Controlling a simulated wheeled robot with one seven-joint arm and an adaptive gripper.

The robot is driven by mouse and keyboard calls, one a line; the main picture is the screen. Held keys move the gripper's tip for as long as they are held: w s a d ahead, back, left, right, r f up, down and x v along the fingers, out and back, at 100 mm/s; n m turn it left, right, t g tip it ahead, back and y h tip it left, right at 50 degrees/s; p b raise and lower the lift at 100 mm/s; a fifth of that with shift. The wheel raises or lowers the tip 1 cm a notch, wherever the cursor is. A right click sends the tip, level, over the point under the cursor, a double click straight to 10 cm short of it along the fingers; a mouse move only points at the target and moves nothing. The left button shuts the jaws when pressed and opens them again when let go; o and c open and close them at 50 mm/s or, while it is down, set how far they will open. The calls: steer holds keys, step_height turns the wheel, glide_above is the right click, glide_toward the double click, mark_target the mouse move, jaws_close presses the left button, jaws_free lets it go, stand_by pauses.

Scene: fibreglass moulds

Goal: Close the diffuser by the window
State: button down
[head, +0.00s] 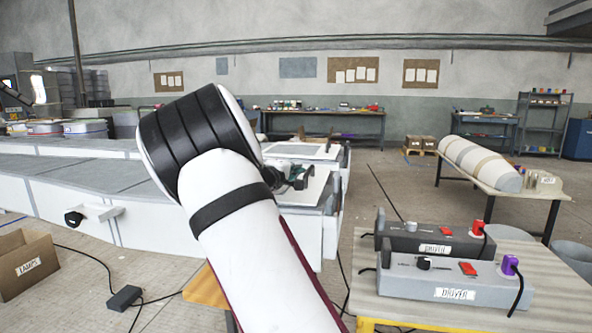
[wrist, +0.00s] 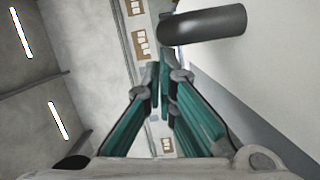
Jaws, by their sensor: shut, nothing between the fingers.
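I cannot make out a window or pick out a diffuser for certain in either view. In the head view my white and black arm crosses the middle, and my gripper (head: 288,175) shows partly behind it, above a white panel on the long mould. In the wrist view my gripper's teal-sided fingers (wrist: 160,82) are together with nothing between them. A dark rounded bar (wrist: 203,25) stands out from a pale surface just beyond and to the right of the fingertips, apart from them. I cannot tell what it belongs to.
A long white mould (head: 85,180) with a black knob (head: 73,218) spans the left. Two grey boxes with switches (head: 455,285) sit on a table (head: 555,310) at front right. A cardboard box (head: 25,265) and cables lie on the floor.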

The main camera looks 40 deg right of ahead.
steer(key=w+a, duration=0.2)
steer(key=shift+w+a+r, duration=0.15)
steer(key=shift+w+r, duration=0.15)
steer(key=shift+w, duration=0.05)
steer(key=p+v, duration=0.1)
steer(key=v, duration=0.9)
steer(key=shift+f, duration=0.1)
